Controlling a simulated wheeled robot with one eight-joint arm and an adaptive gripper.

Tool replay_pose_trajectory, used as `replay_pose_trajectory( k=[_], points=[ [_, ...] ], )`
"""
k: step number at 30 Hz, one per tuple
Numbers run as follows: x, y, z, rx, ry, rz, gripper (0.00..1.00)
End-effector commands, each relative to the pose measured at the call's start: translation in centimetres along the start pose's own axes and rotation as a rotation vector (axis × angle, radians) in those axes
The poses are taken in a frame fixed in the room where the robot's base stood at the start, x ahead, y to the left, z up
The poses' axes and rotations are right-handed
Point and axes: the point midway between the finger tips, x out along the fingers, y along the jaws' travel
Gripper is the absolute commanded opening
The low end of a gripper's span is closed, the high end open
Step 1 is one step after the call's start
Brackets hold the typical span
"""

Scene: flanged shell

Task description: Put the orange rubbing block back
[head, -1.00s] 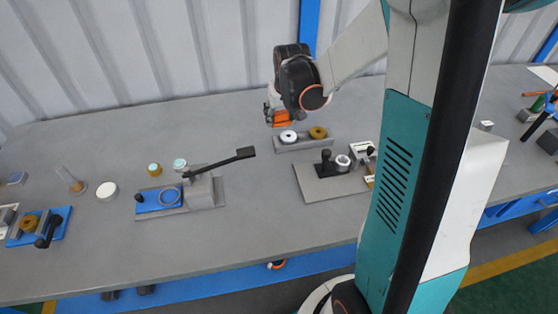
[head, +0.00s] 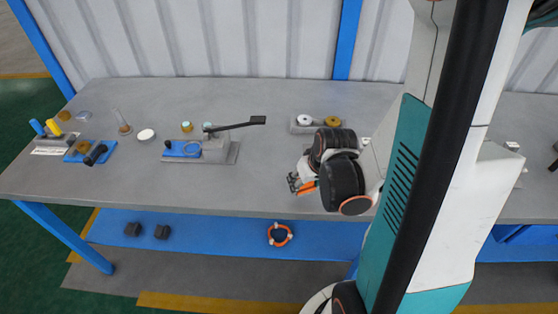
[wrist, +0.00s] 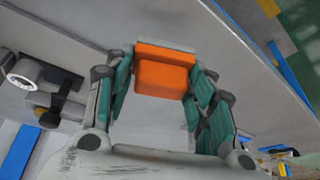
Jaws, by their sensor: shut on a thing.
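The orange rubbing block (wrist: 163,75) is between the teal fingers of my gripper (wrist: 163,85) in the wrist view, with a grey layer along its far edge. My gripper (head: 300,184) is shut on it. In the head view the block (head: 306,188) shows as a small orange patch below the dark wrist, near the table's front edge and right of the lever press. The block's height above the table is hard to tell. Much of the gripper is hidden behind my wrist.
A lever press (head: 213,150) with a long black handle stands left of my gripper. A blue fixture (head: 88,152) and a holder with yellow and blue handles (head: 50,140) stand far left. The front-middle table is clear.

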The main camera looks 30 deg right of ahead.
Motion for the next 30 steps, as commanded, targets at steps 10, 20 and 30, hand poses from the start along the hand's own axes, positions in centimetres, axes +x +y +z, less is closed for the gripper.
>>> replay_pose_trajectory(
  k=[10, 20, 30],
  points=[
    [3.5, -0.7, -7.9, -0.002, 0.001, -0.001, 0.24],
    [5.6, -1.1, -13.3, 0.000, 0.000, 0.000, 0.24],
    [7.6, -1.2, -14.7, 0.000, 0.000, 0.000, 0.24]
  ],
)
